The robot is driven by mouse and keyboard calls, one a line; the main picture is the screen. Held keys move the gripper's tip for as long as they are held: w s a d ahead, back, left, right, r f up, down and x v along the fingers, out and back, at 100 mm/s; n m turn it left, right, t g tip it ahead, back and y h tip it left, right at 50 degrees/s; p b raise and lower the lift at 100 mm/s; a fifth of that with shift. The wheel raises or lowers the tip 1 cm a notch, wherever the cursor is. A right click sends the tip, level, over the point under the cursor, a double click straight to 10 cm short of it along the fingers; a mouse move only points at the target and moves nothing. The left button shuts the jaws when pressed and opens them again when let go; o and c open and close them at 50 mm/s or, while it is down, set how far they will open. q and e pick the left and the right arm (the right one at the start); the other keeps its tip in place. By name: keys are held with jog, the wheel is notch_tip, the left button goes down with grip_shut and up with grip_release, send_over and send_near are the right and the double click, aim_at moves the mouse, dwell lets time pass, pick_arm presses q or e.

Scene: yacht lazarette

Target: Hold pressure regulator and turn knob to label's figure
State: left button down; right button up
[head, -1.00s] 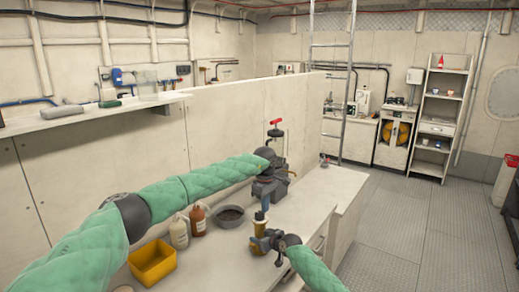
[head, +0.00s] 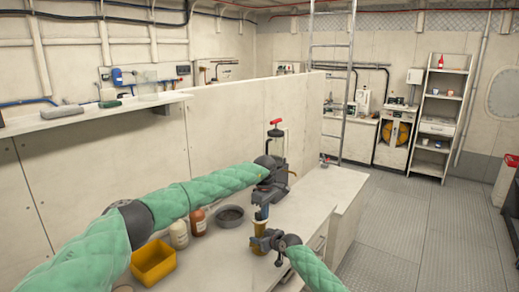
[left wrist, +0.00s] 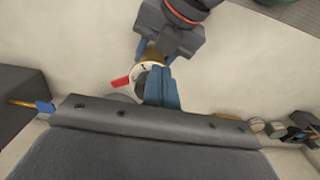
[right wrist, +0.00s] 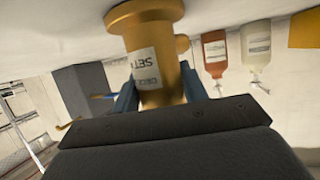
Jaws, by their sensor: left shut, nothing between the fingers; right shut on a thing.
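The brass pressure regulator (head: 259,229) stands upright above the white bench. My right gripper (head: 262,241) is shut around its body. In the right wrist view, the regulator's body (right wrist: 146,20) sits between the blue fingers. Its white label (right wrist: 145,69) appears upside down, with "DECK" and "SET" partly readable; I cannot read a figure. My left gripper (head: 262,213) is shut and empty, pointing down at the regulator's top. In the left wrist view, its closed blue fingers (left wrist: 160,88) partly cover the knob and the pale dial (left wrist: 146,72). A red pointer (left wrist: 120,82) sticks out left.
A yellow bin (head: 153,264), a white bottle (head: 179,232), a red-brown bottle (head: 198,222) and a grey bowl (head: 231,216) stand left of the regulator on the bench (head: 216,262).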

pick_arm(q)
jog(key=shift+w+a, duration=0.1)
jog(key=shift+w, duration=0.1)
dwell(0.4)
jog(key=shift+w+d, duration=0.35)
jog(key=shift+w, duration=0.25)
jog(key=shift+s+d, duration=0.1)
jog(key=shift+d, duration=0.05)
notch_tip(320, 180, up, 6)
jog(key=shift+d, duration=0.25)
dwell(0.8)
jog(key=shift+s, duration=0.1)
pick_arm(e)
jog(key=o, duration=1.3)
jog(key=shift+c, duration=0.2)
